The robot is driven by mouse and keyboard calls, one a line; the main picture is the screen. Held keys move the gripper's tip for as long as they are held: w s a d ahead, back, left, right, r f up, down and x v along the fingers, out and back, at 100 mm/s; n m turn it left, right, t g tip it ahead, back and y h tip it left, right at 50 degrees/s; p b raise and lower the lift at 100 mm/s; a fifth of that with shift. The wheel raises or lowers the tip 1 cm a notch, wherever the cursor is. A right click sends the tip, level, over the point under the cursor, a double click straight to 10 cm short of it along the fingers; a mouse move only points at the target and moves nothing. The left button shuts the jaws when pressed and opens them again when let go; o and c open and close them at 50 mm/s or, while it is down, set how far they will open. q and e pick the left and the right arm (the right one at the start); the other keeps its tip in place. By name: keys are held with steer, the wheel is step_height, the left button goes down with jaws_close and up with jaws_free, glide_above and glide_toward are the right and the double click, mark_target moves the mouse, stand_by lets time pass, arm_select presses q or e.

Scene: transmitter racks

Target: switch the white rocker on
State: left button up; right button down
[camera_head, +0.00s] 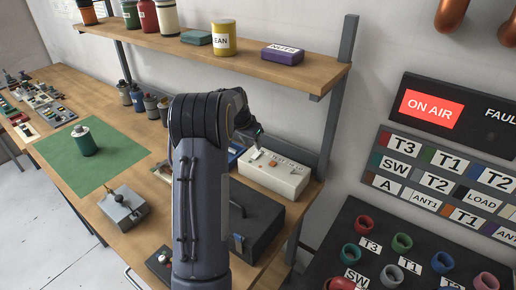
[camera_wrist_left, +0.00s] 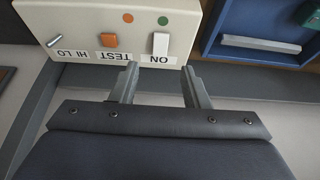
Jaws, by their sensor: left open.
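The white rocker (camera_wrist_left: 160,44) is on a cream control box (camera_wrist_left: 85,12), beside its "ON" label, in the left wrist view. An orange button (camera_wrist_left: 107,40) by "TEST" and a metal toggle (camera_wrist_left: 55,43) by "HI LO" share that panel; the lettering appears upside down. My left gripper (camera_wrist_left: 159,69) is open and empty, its fingertips just short of the rocker and either side of the "ON" label. Contact cannot be told. In the head view the box (camera_head: 285,184) stands on the bench's right end, and my left arm partly hides the area. My right gripper is not in view.
A blue tray (camera_wrist_left: 270,50) lies right beside the box in the wrist view. In the head view a wooden shelf (camera_head: 205,50) spans above, with a metal post (camera_head: 340,85) at right. A dark case (camera_head: 258,222) stands in front of the box.

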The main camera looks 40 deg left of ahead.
mark_target(256, 154)
arm_select(q)
steer(key=p+x, duration=0.1)
steer(key=x, duration=0.5)
steer(key=shift+f+p, duration=0.15)
steer(key=shift+p, duration=0.15)
